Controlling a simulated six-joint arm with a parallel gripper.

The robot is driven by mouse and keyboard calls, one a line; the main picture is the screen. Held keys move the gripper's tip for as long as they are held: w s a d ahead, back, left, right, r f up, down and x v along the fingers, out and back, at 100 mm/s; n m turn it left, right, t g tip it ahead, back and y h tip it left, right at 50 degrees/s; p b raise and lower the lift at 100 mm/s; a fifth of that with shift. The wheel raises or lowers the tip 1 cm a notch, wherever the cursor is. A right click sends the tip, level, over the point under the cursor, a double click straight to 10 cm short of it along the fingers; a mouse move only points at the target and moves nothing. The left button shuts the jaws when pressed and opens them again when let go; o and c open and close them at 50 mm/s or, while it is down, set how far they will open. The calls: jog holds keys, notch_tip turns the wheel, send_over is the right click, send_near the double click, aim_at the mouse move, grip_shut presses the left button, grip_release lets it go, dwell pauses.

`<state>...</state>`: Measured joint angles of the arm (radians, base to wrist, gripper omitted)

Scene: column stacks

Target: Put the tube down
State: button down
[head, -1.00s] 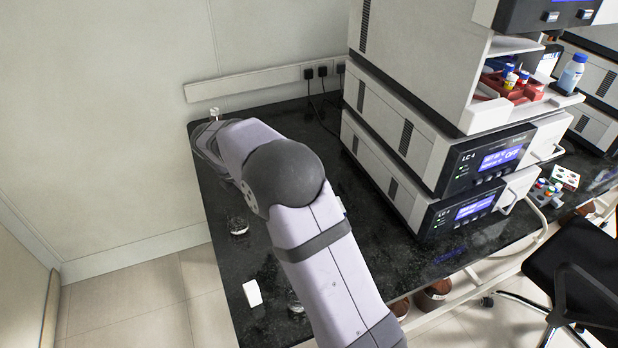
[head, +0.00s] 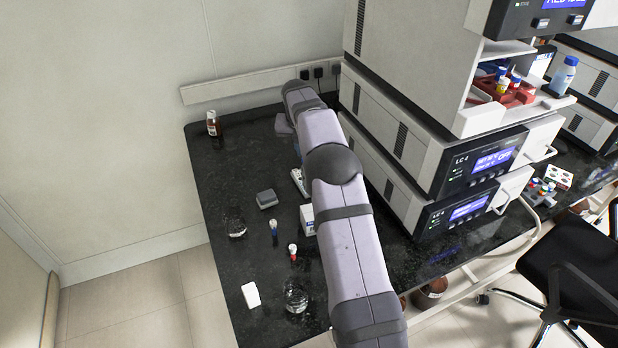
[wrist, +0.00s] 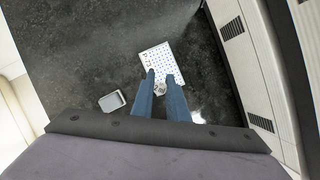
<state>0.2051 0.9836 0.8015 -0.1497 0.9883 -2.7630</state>
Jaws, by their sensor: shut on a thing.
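My gripper (wrist: 161,80) shows in the wrist view as two blue fingers pointing at the dark bench. A small whitish piece (wrist: 160,88) shows between the fingers; I take it to be the tube held in them, though its shape is hard to make out. A white rack with rows of blue dots (wrist: 158,60) lies just beyond the fingertips. Whether the tube touches the rack cannot be told. In the head view my arm hides most of the gripper, and the tube cannot be made out; a sliver of white rack (head: 299,183) shows beside the arm.
A grey box (head: 267,199), blue-capped vial (head: 273,227), red-capped vial (head: 293,251), white box (head: 307,218), white block (head: 250,294) and glassware (head: 296,297) stand on the bench. A brown bottle (head: 213,123) stands at the back left. The instrument stack (head: 395,170) rises at right.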

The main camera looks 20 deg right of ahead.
jog(key=shift+f+p, duration=1)
jog(key=shift+f, duration=4)
jog(key=shift+f, duration=0.15)
jog(key=c, duration=1.7)
grip_release()
jog(key=shift+c, duration=0.2)
jog(key=b+v, duration=0.2)
jog(key=v, duration=1)
